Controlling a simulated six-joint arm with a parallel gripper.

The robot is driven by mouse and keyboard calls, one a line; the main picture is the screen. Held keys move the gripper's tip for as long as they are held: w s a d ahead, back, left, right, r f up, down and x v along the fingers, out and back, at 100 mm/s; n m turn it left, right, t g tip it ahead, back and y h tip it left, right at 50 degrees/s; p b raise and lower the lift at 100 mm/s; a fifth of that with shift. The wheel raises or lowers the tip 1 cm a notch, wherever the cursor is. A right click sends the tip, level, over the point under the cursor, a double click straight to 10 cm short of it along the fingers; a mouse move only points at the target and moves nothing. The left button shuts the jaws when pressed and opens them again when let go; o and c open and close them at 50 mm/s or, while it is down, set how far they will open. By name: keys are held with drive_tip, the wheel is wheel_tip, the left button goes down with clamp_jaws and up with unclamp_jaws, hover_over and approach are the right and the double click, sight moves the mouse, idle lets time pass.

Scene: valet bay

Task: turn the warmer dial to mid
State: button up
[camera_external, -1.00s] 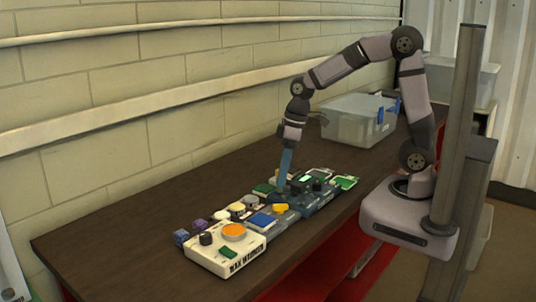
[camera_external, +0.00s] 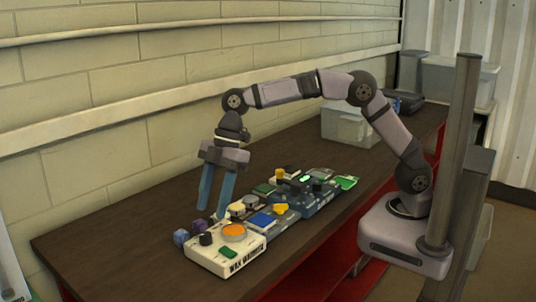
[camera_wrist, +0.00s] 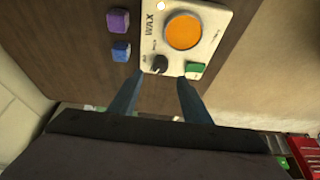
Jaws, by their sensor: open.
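The wax warmer (camera_external: 226,252) is a cream box at the near left end of the bench, with an orange round top (camera_external: 234,231) and a green piece on its front part. Its black dial (camera_external: 206,239) sits at the left of its top face; the dial also shows in the wrist view (camera_wrist: 159,64) with a pale pointer mark. My gripper (camera_external: 212,213) has two blue fingers, spread apart and empty, above and just behind the warmer. In the wrist view the fingertips (camera_wrist: 160,77) lie on either side of the dial's lower edge, and I cannot tell their height above it.
A purple cube (camera_wrist: 118,21) and a blue cube (camera_wrist: 121,50) lie beside the warmer. Several switches, knobs and coloured panels, including a blue pad (camera_external: 262,220), run along the bench. A clear bin (camera_external: 348,122) stands farther back. The bench's left side is bare.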

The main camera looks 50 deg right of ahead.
sight(206, 233)
drive_tip(key=shift+p+x, duration=0.75)
drive_tip(key=shift+x, duration=2.75)
drive_tip(key=c, duration=1)
